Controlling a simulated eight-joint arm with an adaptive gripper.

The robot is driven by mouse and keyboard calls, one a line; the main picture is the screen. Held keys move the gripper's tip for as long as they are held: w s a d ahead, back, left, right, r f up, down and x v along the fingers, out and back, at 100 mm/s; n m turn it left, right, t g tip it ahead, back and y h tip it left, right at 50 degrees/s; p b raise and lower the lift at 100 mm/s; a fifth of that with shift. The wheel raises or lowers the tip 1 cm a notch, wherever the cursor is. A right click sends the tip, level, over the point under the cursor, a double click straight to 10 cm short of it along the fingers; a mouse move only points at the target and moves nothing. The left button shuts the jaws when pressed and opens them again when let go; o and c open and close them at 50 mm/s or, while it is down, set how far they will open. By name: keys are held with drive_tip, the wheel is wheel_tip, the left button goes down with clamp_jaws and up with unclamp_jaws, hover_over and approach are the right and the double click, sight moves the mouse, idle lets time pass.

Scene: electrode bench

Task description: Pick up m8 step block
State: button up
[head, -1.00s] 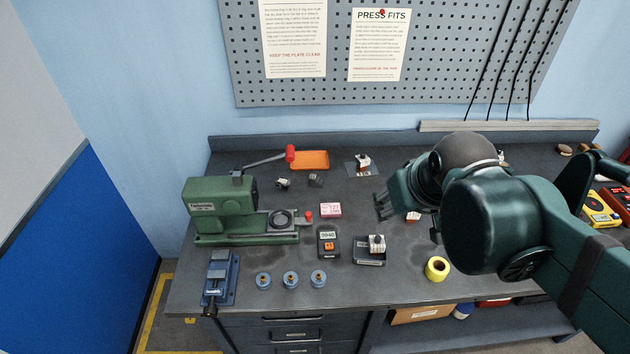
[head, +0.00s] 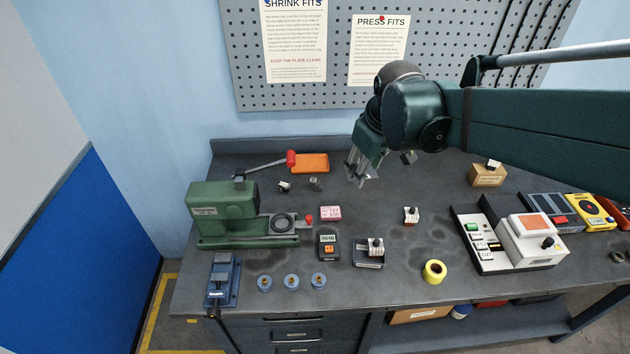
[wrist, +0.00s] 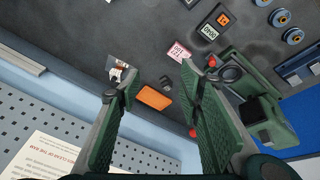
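My gripper (head: 362,172) hangs over the back middle of the bench, fingers apart and empty; both fingers (wrist: 157,75) frame the wrist view. No block has a readable m8 mark, so I cannot tell which is the step block. A small dark block (head: 315,183) lies in front of the orange tray and shows between the fingers in the wrist view (wrist: 166,82). A grey-white block (head: 284,186) lies left of it. Another pale block (wrist: 118,74) on a mat is beside the left finger; my gripper hides it in the head view. Another block (head: 411,215) stands mid-bench.
A block sits on a black tray (head: 368,262), another on a cardboard box (head: 487,180). Yellow tape (head: 435,271) and instruments (head: 530,240) are right.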

drive_tip(key=w+a+f+n+g+p, duration=0.1)
drive_tip(key=w+a+f+n, duration=0.15)
drive_tip(key=w, duration=0.35)
drive_tip(key=w+a+f+n+g+p, duration=0.1)
drive_tip(key=w+a+f+n+p, duration=0.15)
drive_tip(key=w, duration=0.45)
drive_tip(key=n+g+p, duration=0.1)
drive_tip(key=n+g, duration=0.1)
drive_tip(key=n, duration=0.1)
hover_over(315, 180)
drive_tip(key=f, duration=1)
drive_tip(key=shift+s+d+f, duration=0.2)
drive_tip(key=shift+f, duration=0.1)
drive_tip(key=shift+w+a+f+n, duration=0.3)
drive_tip(key=shift+a+f, duration=0.05)
drive_tip(key=shift+f, duration=0.35)
drive_tip(key=shift+f, duration=0.1)
drive_tip(key=shift+f, duration=1.2)
drive_tip(key=shift+f, duration=0.1)
drive_tip(key=shift+s+d+f, duration=0.1)
drive_tip(key=shift+f, duration=1.15)
drive_tip(key=shift+s+d+f, duration=0.1)
drive_tip(key=shift+f, duration=1.15)
